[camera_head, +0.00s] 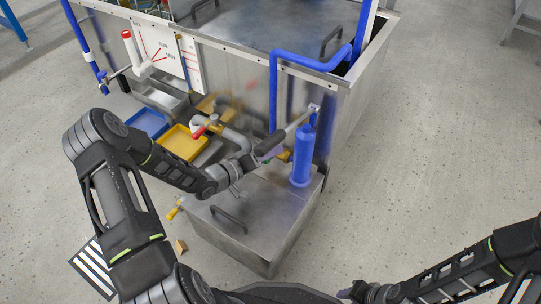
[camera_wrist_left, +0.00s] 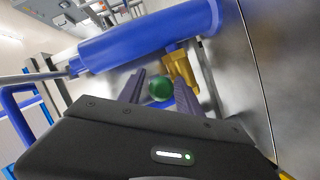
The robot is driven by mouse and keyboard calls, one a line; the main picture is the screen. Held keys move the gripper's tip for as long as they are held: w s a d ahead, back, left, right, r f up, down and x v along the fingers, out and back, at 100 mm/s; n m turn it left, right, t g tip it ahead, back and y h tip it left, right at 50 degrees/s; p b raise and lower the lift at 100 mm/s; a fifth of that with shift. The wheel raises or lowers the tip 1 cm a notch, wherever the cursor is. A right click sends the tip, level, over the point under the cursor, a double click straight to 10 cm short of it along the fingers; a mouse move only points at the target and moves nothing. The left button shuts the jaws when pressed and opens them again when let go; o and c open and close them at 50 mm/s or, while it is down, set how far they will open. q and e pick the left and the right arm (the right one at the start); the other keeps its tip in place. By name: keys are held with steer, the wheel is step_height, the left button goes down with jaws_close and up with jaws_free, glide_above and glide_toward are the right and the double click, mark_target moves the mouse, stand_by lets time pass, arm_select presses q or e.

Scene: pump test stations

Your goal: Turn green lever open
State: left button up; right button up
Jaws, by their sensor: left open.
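The green lever (camera_wrist_left: 160,88) shows in the left wrist view as a rounded green end between the two finger tips. A brass valve body (camera_wrist_left: 181,70) sits just beyond it, below a blue cylinder (camera_wrist_left: 150,38). My left gripper (camera_wrist_left: 160,95) is open, with a finger on either side of the green end; I cannot tell whether they touch it. In the head view my left gripper (camera_head: 270,150) is beside the upright blue cylinder (camera_head: 302,156) and hides most of the lever. My right gripper (camera_head: 352,291) is low at the bottom edge, and its jaw state is unclear.
A metal tank (camera_head: 230,78) with blue pipes (camera_head: 273,95) stands behind. A lower metal box (camera_head: 255,215) with a dark handle is under my left arm. A red-handled valve (camera_head: 203,128), a yellow tray (camera_head: 184,143) and a blue tray (camera_head: 147,124) are left. Floor at right is clear.

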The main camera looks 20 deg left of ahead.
arm_select(q)
jaws_close()
stand_by(0.4)
stand_by(1.0)
